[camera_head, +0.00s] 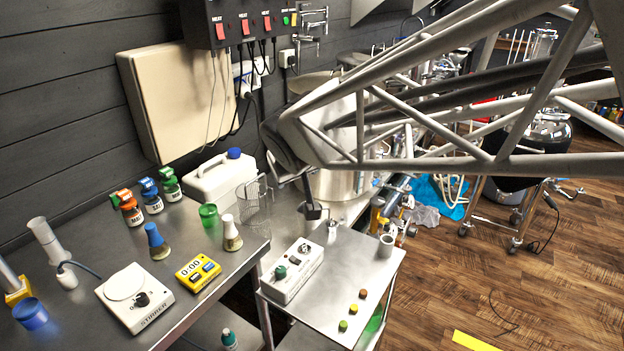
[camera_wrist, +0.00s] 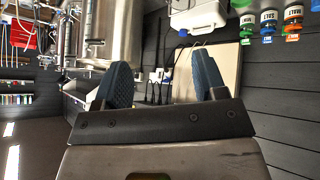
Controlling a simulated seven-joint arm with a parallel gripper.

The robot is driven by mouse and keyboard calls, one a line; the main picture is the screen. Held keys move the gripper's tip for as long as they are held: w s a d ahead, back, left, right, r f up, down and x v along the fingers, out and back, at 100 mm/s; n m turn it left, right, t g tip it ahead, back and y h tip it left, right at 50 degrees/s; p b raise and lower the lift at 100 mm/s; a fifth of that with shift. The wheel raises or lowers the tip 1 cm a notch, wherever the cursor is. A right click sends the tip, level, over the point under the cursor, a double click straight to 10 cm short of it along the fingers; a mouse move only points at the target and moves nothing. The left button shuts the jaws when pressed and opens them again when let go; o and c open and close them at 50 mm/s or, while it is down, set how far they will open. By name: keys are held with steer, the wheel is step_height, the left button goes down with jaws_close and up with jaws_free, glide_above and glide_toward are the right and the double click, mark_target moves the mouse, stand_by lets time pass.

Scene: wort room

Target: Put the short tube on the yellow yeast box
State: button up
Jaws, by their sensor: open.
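A short grey-white tube (camera_head: 387,246) stands upright near the back right edge of the small steel cart, its open top showing. A small yellow box (camera_head: 18,291) at the far left edge of the bench, partly cut off, may be the yeast box; its label is not readable. A grey cylinder (camera_head: 8,275) stands at it; I cannot tell if it rests on it. My gripper (camera_head: 312,206) is above the gap between bench and cart, left of the tube and apart from it. In the wrist view its blue fingers (camera_wrist: 162,76) are spread with nothing between them.
The cart top (camera_head: 345,262) holds a white switch box (camera_head: 292,272) and several small coloured buttons. The bench carries a yellow timer (camera_head: 198,272), a stirrer (camera_head: 135,297), flasks, a white jug (camera_head: 220,178) and capped jars. A large steel pot (camera_head: 335,184) stands behind my gripper.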

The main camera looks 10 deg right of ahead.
steer(key=s+d+f+m+g, duration=0.1)
steer(key=s+d, duration=0.3)
steer(key=s, duration=0.7)
steer(key=s+d+f+m+g, duration=0.2)
steer(key=s+d+f+g, duration=0.1)
steer(key=s, duration=0.8)
steer(key=shift+s+d+f+g, duration=0.3)
steer(key=shift+d+g, duration=0.4)
steer(key=shift+d, duration=0.45)
